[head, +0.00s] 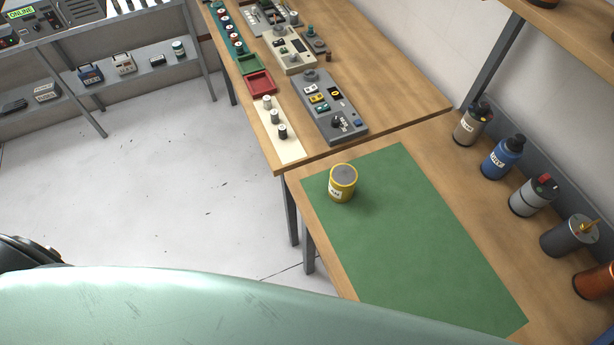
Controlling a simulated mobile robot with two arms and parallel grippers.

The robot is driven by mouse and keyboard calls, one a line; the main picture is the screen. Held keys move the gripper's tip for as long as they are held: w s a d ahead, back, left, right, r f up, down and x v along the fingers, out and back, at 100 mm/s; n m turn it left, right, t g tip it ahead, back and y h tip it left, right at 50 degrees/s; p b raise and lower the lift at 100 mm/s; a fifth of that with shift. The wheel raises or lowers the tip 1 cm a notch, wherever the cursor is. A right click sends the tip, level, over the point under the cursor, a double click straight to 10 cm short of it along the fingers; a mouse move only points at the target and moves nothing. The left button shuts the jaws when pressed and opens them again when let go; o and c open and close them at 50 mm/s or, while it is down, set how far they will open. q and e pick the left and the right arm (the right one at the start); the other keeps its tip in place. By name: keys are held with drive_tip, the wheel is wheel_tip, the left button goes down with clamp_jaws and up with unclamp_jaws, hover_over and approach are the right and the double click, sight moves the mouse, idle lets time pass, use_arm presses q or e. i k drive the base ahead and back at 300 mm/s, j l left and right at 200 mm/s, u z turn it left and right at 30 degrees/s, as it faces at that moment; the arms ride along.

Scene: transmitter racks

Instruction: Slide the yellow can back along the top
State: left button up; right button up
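The yellow can (343,184) has a grey top and a pale label. It stands upright on the green mat (430,255), near the mat's far left corner, on the wooden bench top (440,142). Nothing is touching the can. Neither of my grippers shows in the head view, so I cannot see whether they are open or shut.
Several cans and bottles, including a blue bottle (502,157) and a grey can (568,236), line the right wall. A grey control panel (330,107) and a red tray (261,83) lie on the farther bench. Most of the mat is bare.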

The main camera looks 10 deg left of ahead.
sight(343, 178)
drive_tip(key=k+j, duration=0.7)
drive_tip(key=k, duration=0.2)
drive_tip(key=k+j+u, duration=0.1)
drive_tip(key=k+j, duration=0.6)
drive_tip(key=k, duration=0.2)
